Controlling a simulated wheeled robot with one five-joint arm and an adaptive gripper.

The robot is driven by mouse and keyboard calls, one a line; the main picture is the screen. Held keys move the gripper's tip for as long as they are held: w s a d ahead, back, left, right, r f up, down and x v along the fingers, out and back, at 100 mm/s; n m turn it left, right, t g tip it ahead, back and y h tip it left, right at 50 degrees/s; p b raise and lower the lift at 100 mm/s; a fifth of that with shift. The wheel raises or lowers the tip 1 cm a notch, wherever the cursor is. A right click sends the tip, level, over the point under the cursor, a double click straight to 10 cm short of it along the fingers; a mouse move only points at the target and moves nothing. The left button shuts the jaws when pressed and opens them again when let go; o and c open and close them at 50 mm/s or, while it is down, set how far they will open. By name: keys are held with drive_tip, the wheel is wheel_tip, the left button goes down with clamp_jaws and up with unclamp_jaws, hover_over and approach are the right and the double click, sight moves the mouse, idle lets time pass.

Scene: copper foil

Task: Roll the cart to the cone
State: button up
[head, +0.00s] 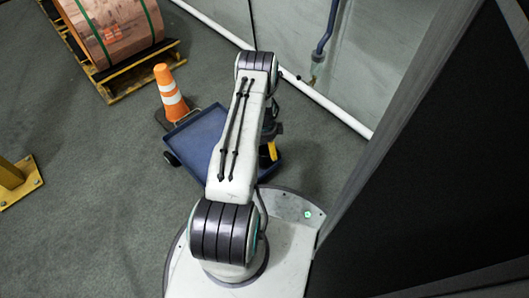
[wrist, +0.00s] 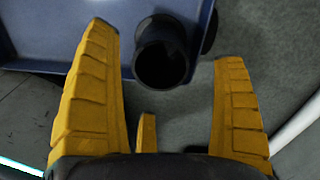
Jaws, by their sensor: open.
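The blue cart (head: 195,138) is a flat tray on wheels, standing on the carpet with my arm across its right part. The orange and white cone (head: 170,94) stands upright at the cart's far left corner; I cannot tell if they touch. My gripper (head: 271,150) is over the cart's right side, mostly hidden behind my arm. A dark round hollow post (wrist: 162,62) at the edge of the blue cart (wrist: 60,25) sits between the fingertips, with gaps on both sides.
A copper foil coil (head: 118,28) rests on a wooden pallet (head: 125,75) at the upper left. A yellow post base (head: 14,182) is at the left edge. A white pipe (head: 335,107) runs along the wall at right. A dark panel (head: 450,170) fills the right.

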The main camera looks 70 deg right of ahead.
drive_tip(key=shift+r, duration=2.9)
